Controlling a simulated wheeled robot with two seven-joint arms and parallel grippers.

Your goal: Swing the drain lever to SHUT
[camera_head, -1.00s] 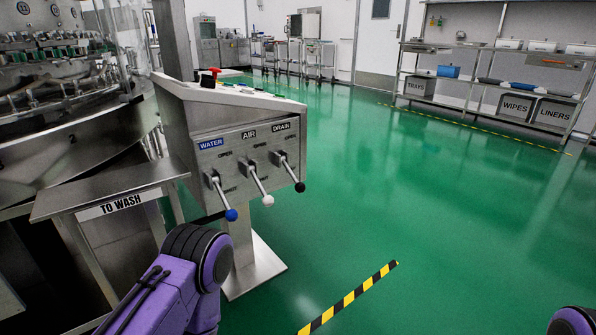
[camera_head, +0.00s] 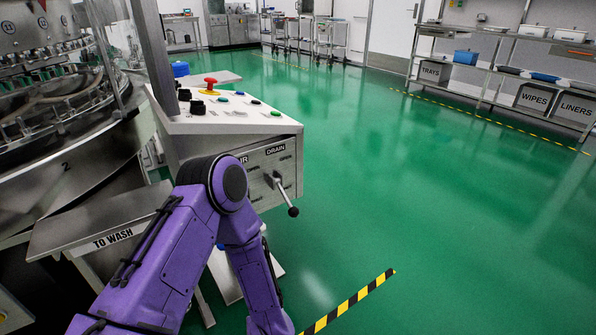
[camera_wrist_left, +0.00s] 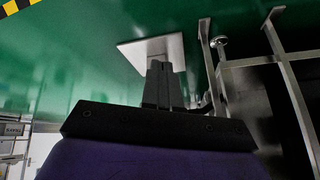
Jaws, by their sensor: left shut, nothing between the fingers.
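The drain lever (camera_head: 281,194) is a metal rod with a black ball knob, on the grey front panel (camera_head: 262,196) under the DRAIN label. It slants down and right from its pivot. OPEN is printed above it; any lower marking is too small to read. My left arm bends in front of the panel, left of the lever, hiding the water lever and most of the air side. My left gripper is below the head view. The left wrist view shows its dark fingers (camera_wrist_left: 160,68) together and empty, with the console's foot plate (camera_wrist_left: 128,48) beyond. My right gripper is not in view.
The sloped console top (camera_head: 215,112) carries a red button and several smaller controls. The TO WASH table (camera_head: 75,228) stands left, beside my arm. Striped tape (camera_head: 350,300) lies on the green floor. The floor right of the console is clear. Shelves (camera_head: 500,75) stand far right.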

